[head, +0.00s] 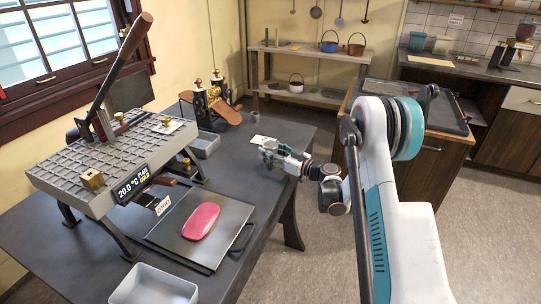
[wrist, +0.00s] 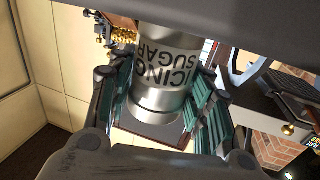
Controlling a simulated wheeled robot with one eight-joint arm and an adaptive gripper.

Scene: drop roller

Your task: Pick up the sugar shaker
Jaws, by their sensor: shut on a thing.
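The sugar shaker (wrist: 160,98) is a metal cylinder with a pale label reading "ICING SUGAR", upside down in the wrist view. My gripper (wrist: 160,115) has its green-padded fingers on both sides of it and is shut on it. The dark band across the top of the wrist view hides part of the shaker. In the head view my gripper (head: 272,153) is over the right part of the dark table, by a small white card. The shaker is too small and covered there to make out clearly.
The dark table (head: 90,255) holds a gridded metal machine (head: 110,165) with a long lever, a tray (head: 175,225) with a pink slab (head: 201,221), and a metal bin (head: 152,286). A brass device (head: 212,103) stands at the back. A wooden cabinet (head: 440,165) stands right.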

